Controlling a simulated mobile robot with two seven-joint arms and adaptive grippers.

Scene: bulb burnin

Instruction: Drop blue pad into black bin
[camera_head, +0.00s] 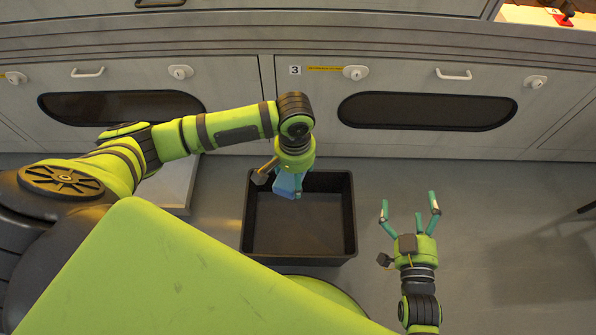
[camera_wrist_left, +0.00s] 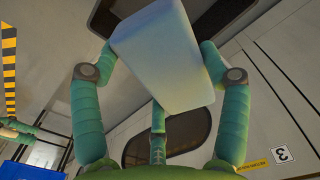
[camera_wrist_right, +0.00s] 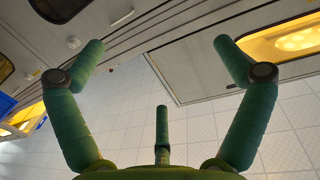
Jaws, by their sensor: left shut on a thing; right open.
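The black bin (camera_head: 300,230) stands open on the floor in the middle of the head view and looks empty inside. My left gripper (camera_head: 287,180) is shut on the blue pad (camera_head: 289,187) and holds it over the back part of the bin. In the left wrist view the pad (camera_wrist_left: 165,60) is a pale blue block between the fingers. How high it hangs above the bin is hard to tell. My right gripper (camera_head: 409,200) is open and empty, to the right of the bin. Its spread fingers also show in the right wrist view (camera_wrist_right: 160,55).
A long grey cabinet (camera_head: 230,60) with handles, latches and dark oval windows runs behind the bin. A door there carries a number 3 label (camera_head: 295,70). A pale grey slab (camera_head: 180,185) lies on the floor left of the bin.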

